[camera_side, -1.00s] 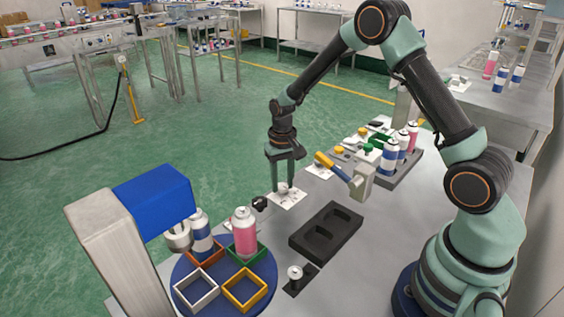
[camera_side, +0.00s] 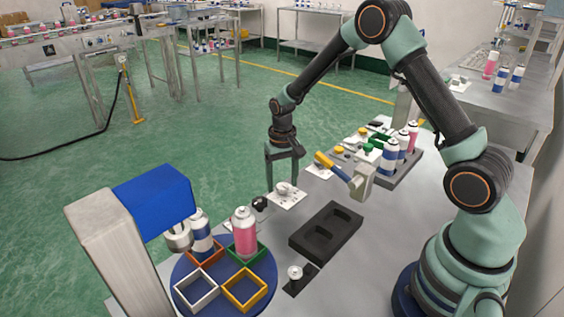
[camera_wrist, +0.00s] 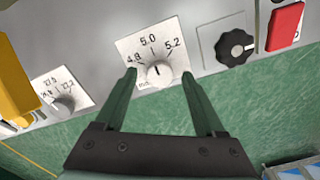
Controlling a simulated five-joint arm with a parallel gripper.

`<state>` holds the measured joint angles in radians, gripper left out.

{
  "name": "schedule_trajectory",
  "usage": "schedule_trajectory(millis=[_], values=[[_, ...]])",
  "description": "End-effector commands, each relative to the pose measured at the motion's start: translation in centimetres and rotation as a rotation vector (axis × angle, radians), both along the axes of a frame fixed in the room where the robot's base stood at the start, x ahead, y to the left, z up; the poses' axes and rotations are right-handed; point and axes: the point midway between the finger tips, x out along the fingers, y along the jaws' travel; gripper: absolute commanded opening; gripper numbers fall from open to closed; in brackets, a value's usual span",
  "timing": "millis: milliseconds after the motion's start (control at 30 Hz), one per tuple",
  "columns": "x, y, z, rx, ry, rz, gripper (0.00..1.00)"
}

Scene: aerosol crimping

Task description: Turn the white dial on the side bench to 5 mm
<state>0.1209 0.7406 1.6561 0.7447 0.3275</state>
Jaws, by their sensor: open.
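The white dial (camera_wrist: 160,73) sits on a white plate marked 4.8, 5.0 and 5.2 in the wrist view. Its short dark mark points roughly towards 5.0; I cannot tell the exact setting. My gripper (camera_wrist: 159,76) is open, with one finger on each side of the dial and a gap visible around it. In the side view, my gripper (camera_side: 283,184) points down over the same dial (camera_side: 284,187) at the bench edge. The fingers stand apart from the knob there too.
A black knob (camera_wrist: 236,46) and a red block (camera_wrist: 285,27) lie right. In the side view, a black tray (camera_side: 326,230) and a blue turntable (camera_side: 215,307) stand nearer the camera.

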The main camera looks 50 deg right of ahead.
Motion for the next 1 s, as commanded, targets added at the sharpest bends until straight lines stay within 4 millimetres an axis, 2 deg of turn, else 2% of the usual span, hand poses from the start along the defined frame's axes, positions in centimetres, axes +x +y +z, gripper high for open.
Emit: schedule_trajectory(millis=[167,400,600,800,1000], values=[[0.1,0.0,2.3,0.000,-0.005,0.000,0.71],[0.1,0.0,7.2,-0.001,-0.006,0.000,0.71],[0.1,0.0,10.4,-0.001,-0.004,0.000,0.71],[0.0,0.0,11.8,0.000,-0.001,0.000,0.71],[0.0,0.0,11.9,0.000,0.000,0.000,0.71]])
